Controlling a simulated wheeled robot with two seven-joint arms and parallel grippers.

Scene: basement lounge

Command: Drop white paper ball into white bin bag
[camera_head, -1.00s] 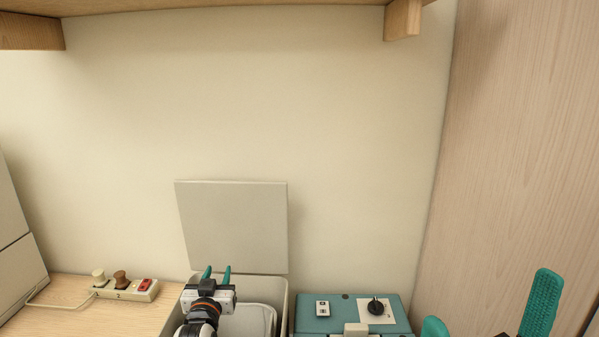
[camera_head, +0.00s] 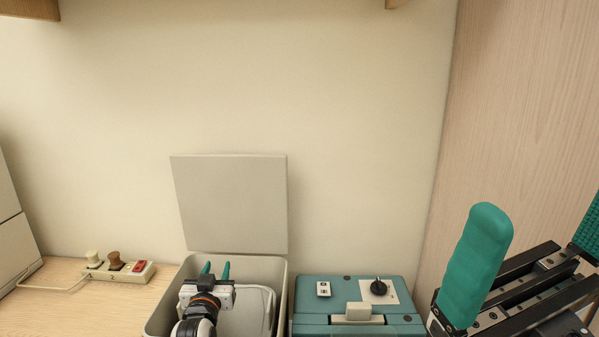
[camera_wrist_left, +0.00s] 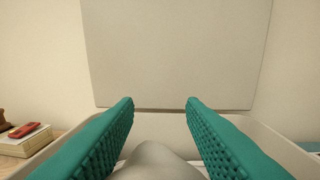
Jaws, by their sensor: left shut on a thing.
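My left gripper (camera_head: 215,269) is over the open bin (camera_head: 165,318), fingers pointing toward its raised lid (camera_head: 232,205). In the left wrist view its teal fingers (camera_wrist_left: 161,106) are shut on a pale, rounded thing (camera_wrist_left: 155,160), seemingly the white paper ball, low between them. The ball is hidden behind the gripper in the head view. A whitish liner, seemingly the white bin bag (camera_head: 257,305), shows inside the bin right of my left arm. My right gripper (camera_head: 532,240) is at the right, its fingers wide apart with nothing seen between them.
A teal box (camera_head: 315,308) with a black knob stands just right of the bin. A power strip (camera_head: 118,271) with plugs lies on the wooden surface (camera_head: 60,310) to the left. The lid and wall are close behind the bin. A wooden panel (camera_head: 520,110) is at the right.

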